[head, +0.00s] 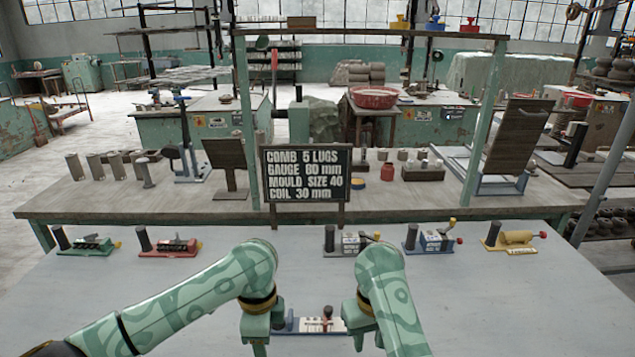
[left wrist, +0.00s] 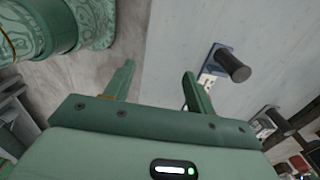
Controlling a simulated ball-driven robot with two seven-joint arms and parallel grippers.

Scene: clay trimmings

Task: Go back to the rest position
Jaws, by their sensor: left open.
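My left gripper (left wrist: 160,82) is open in the left wrist view. Its two green fingers stand apart with nothing between them, over the pale grey table. In the head view my left gripper (head: 260,343) hangs low, left of a small blue-based device (head: 300,325) with a pale block. My right gripper (head: 366,338) hangs just right of that device, at the bottom of the head view. Its fingertips are too small and cut off to show whether it is open. I see no thing held in either gripper.
Small devices stand along the table's back: green (head: 88,246), red (head: 172,247), more pale and blue ones, and yellow (head: 515,240). A lettered black board (head: 306,173) stands behind them. A raised shelf bench (head: 120,200) crosses behind. The table's left front is clear.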

